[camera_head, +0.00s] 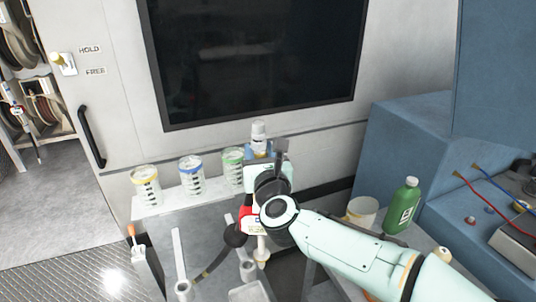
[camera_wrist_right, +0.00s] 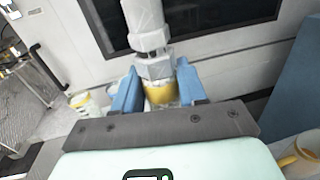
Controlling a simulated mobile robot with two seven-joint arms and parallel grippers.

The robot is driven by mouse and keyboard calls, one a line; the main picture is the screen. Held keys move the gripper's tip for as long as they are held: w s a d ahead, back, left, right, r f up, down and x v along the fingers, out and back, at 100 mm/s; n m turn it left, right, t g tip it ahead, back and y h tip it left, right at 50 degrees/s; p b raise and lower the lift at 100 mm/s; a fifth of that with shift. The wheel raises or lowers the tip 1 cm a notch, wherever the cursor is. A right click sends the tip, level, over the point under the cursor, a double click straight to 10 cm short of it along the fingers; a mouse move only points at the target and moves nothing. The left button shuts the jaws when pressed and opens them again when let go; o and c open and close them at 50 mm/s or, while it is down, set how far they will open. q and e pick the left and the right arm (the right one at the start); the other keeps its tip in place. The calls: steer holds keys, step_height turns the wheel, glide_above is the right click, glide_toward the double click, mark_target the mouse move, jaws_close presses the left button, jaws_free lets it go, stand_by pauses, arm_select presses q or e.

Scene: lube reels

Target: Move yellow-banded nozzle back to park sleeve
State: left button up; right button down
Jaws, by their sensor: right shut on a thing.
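My right gripper (camera_head: 259,150) has its blue fingers closed around the yellow-banded nozzle (camera_head: 258,132). In the right wrist view the nozzle's yellow band (camera_wrist_right: 160,93) shows between the fingers (camera_wrist_right: 160,88), with its grey and white body rising above them. The nozzle is held roughly upright in front of the wall, above the shelf. I cannot tell which one is the park sleeve. My right arm hides part of the bench. My left gripper is not in view.
Jars with yellow (camera_head: 146,186), blue (camera_head: 191,174) and green (camera_head: 233,166) bands stand on the white ledge (camera_head: 165,206). A green bottle (camera_head: 402,208) stands at the right beside a blue cabinet (camera_head: 405,140). A hose reel rack (camera_head: 38,95) is at the far left.

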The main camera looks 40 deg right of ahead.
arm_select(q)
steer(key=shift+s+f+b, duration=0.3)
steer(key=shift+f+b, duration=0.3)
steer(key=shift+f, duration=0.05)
arm_select(e)
steer(key=w, duration=0.1)
steer(key=w+a, duration=0.1)
steer(key=w, duration=0.1)
steer(key=w+a+f, duration=0.1)
steer(key=shift+w+a, duration=0.2)
steer(key=shift+w, duration=0.05)
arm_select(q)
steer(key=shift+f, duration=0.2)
arm_select(e)
steer(key=shift+w, duration=0.2)
stand_by(0.5)
arm_select(q)
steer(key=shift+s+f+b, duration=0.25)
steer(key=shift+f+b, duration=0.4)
steer(key=shift+b, duration=0.05)
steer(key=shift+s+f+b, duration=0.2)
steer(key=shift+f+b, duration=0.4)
steer(key=shift+b, duration=0.1)
arm_select(e)
steer(key=shift+f, duration=1.1)
